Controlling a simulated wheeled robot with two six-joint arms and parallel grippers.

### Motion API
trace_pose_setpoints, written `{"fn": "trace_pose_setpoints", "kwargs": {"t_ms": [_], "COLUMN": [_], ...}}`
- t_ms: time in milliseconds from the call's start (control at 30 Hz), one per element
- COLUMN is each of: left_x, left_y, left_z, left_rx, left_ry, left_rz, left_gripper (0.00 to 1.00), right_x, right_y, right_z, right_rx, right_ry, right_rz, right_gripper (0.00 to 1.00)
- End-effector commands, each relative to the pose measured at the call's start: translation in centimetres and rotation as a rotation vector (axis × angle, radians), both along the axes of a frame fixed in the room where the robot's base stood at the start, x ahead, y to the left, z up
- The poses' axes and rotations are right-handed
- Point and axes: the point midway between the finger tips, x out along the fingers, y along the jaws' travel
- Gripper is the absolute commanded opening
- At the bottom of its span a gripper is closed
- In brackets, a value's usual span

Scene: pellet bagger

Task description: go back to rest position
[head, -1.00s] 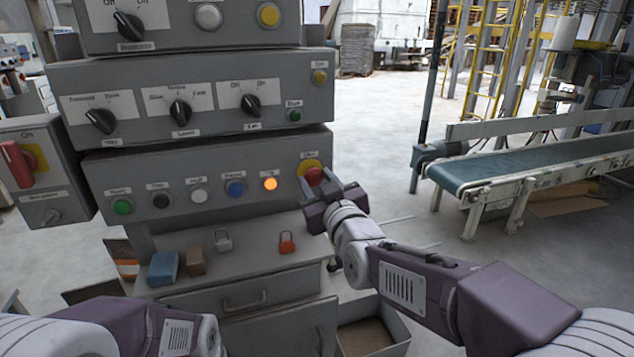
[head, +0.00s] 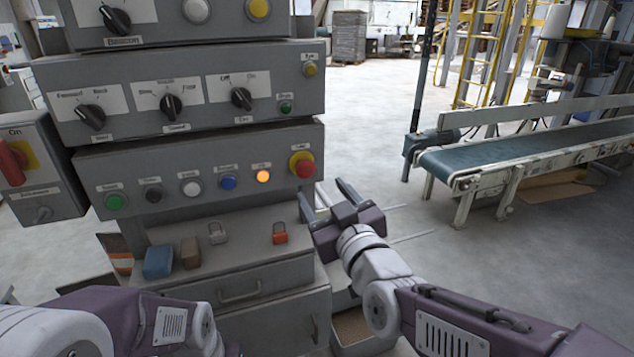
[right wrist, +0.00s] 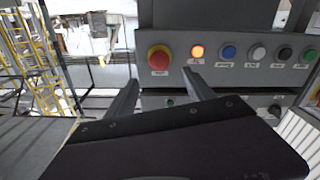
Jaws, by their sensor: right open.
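My right gripper (head: 325,205) is open and empty, to the right of the control cabinet's lower panel (head: 230,155) in the head view. Its two fingers also show in the right wrist view (right wrist: 160,90), pointing toward the panel. The red emergency button (head: 301,164) on its yellow collar sits at the panel's right end, apart from the fingers; it also shows in the right wrist view (right wrist: 159,58). The orange button (head: 263,177) beside it is lit. My left arm shows at the lower left of the head view, but its gripper is not in view.
On the cabinet ledge lie a blue block (head: 158,262), a brown block (head: 190,253), a grey padlock (head: 217,232) and a red padlock (head: 280,232). A conveyor (head: 520,150) stands at right. An open box (head: 355,325) sits below my right arm. The floor between is clear.

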Motion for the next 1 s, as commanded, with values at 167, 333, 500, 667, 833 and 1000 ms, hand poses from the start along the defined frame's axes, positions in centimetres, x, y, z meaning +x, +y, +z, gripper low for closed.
{"fn": "trace_pose_setpoints", "kwargs": {"t_ms": [167,333,500,667,833,1000], "left_x": [0.0,0.0,0.0,0.0,0.0,0.0], "left_y": [0.0,0.0,0.0,0.0,0.0,0.0], "left_z": [0.0,0.0,0.0,0.0,0.0,0.0], "left_rx": [0.0,0.0,0.0,0.0,0.0,0.0], "left_ry": [0.0,0.0,0.0,0.0,0.0,0.0], "left_rz": [0.0,0.0,0.0,0.0,0.0,0.0], "left_gripper": [0.47,0.47,0.47,0.47,0.47,0.47], "right_x": [-0.2,0.0,3.2,1.0,-5.6,-13.5], "right_y": [-0.1,-0.6,-7.3,-12.4,-14.6,-14.8], "right_z": [-0.1,-0.1,-6.3,-19.2,-28.2,-32.5], "right_rx": [0.0,-0.001,-0.064,-0.102,-0.074,-0.055], "right_ry": [0.001,0.002,0.144,0.576,0.987,1.339], "right_rz": [0.0,-0.013,-0.177,-0.253,-0.306,-0.358], "right_gripper": [0.62,0.62,0.62,0.62,0.62,0.62]}}
